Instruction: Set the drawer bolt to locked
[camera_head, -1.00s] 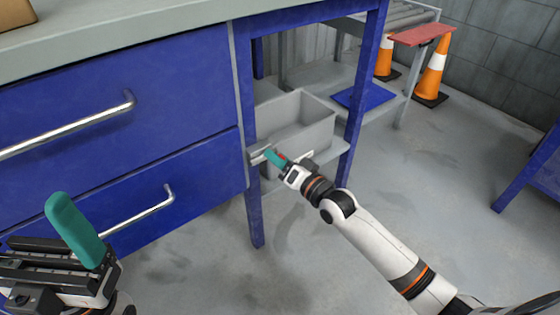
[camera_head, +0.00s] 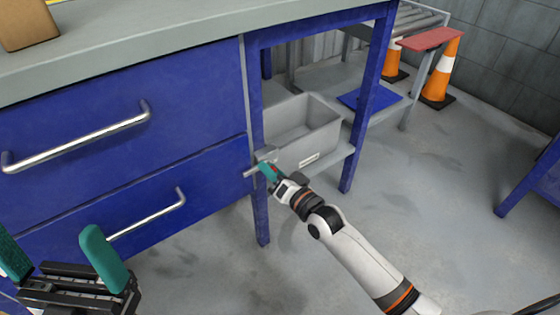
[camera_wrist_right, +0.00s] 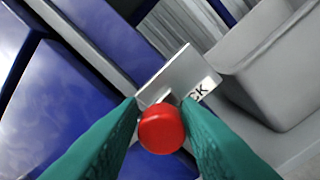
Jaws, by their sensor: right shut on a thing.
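The drawer bolt (camera_head: 264,156) is a grey metal fitting on the table post, beside the lower blue drawer (camera_head: 120,205). A bar end (camera_head: 250,173) reaches left across the drawer's right edge. My right gripper (camera_head: 268,172) is at the bolt, its teal fingers shut on the red knob (camera_wrist_right: 161,129). The fingers hide much of the bolt. My left gripper (camera_head: 58,258) is open and empty in front of the drawers, its teal fingers apart.
The upper drawer (camera_head: 60,110) has a metal handle (camera_head: 80,140). A grey bin (camera_head: 312,135) stands on the shelf right of the bolt, close to my right gripper. Orange cones (camera_head: 438,75) stand far back. The floor (camera_head: 420,200) on the right is clear.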

